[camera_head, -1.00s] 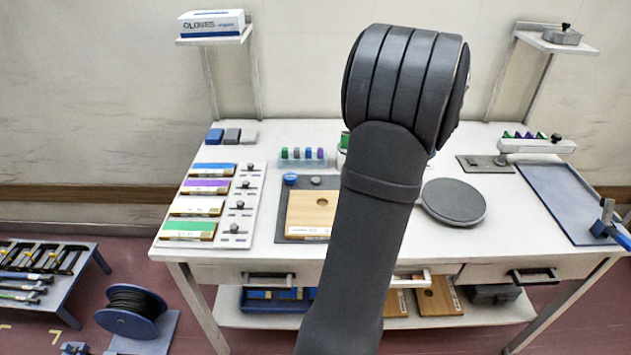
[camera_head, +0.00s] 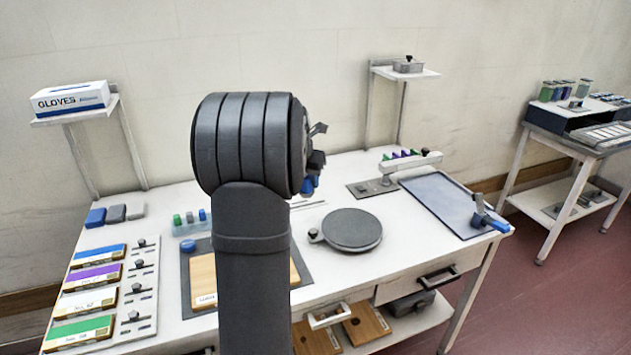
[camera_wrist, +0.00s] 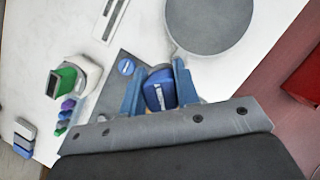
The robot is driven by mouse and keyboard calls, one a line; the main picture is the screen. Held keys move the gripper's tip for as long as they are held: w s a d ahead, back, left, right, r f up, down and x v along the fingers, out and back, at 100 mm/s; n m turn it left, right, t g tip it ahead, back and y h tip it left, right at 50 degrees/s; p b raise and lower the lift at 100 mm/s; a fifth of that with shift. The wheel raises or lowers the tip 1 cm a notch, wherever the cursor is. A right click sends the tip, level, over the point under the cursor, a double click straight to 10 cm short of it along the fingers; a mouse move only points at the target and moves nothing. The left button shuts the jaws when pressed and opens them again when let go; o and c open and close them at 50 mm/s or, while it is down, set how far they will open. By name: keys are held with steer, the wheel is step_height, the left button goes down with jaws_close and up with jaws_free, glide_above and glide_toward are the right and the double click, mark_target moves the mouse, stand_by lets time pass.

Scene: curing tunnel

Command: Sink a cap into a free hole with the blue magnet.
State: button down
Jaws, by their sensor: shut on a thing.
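My gripper (camera_wrist: 153,85) is shut on a blue block with a pale label, which looks like the blue magnet (camera_wrist: 158,93). In the head view the gripper (camera_head: 314,160) shows at the right of my wrist, with the blue magnet (camera_head: 307,186) below it, above the bench. A round blue piece (camera_head: 190,246) lies on the dark mat (camera_head: 187,297); it also shows in the wrist view (camera_wrist: 126,67), left of the jaws. The wooden board (camera_head: 203,283) on the mat is mostly hidden by my arm. No hole in it shows now.
A grey round plate (camera_head: 352,229) lies right of the mat. A green block (camera_wrist: 62,80) stands at a white round holder in the wrist view. Boxes (camera_head: 82,329) line the left; a tray (camera_head: 445,203) lies right.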

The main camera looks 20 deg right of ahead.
steer(key=w+a+f, duration=0.3)
steer(key=a, duration=0.6)
steer(key=w+a+f, duration=0.3)
steer(key=a, duration=0.6)
steer(key=w+a+f, duration=0.3)
steer(key=a, duration=0.6)
steer(key=shift+f, duration=3.2)
steer(key=shift+f, duration=0.45)
steer(key=shift+r, duration=0.2)
steer(key=shift+r, duration=2.35)
